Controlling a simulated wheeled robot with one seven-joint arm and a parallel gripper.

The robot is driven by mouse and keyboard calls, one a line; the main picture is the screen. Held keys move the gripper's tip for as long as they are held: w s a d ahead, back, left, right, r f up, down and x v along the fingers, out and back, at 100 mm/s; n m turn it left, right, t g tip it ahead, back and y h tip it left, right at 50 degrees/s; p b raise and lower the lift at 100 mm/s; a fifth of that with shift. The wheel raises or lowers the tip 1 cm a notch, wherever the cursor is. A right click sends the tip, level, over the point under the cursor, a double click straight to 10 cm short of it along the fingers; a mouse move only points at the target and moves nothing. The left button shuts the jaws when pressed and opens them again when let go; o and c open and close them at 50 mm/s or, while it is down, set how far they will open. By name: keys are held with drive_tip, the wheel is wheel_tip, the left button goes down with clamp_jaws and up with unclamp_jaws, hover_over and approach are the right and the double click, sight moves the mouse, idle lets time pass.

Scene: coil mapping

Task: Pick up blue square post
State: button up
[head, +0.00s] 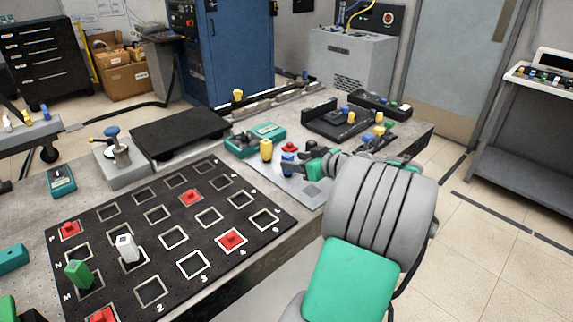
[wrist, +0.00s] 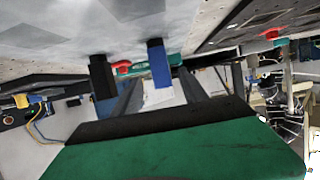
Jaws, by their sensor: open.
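The blue square post (head: 287,158) stands upright on a light grey plate at the right part of the table. In the wrist view, which looks upside down, the blue post (wrist: 159,62) hangs from the top and appears between the fingers. My gripper (head: 301,160) is close to the post, low and sideways over the plate. Its two dark fingers show in the wrist view (wrist: 160,78), open and with nothing held. Whether the fingers reach fully around the post is hard to tell. Part of the post is hidden by a finger in the head view.
A red post (head: 290,147) is just behind the blue one and a yellow post (head: 266,150) is to its left. A black post (wrist: 102,77) stands near the fingers. A black grid board (head: 172,272) with several red pieces fills the left.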

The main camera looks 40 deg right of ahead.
drive_tip(key=x, duration=0.6)
drive_tip(key=shift+w+a+f, duration=0.2)
drive_tip(key=shift+w+a, duration=0.05)
drive_tip(key=shift+w, duration=0.05)
drive_tip(key=shift+c, duration=0.5)
clamp_jaws()
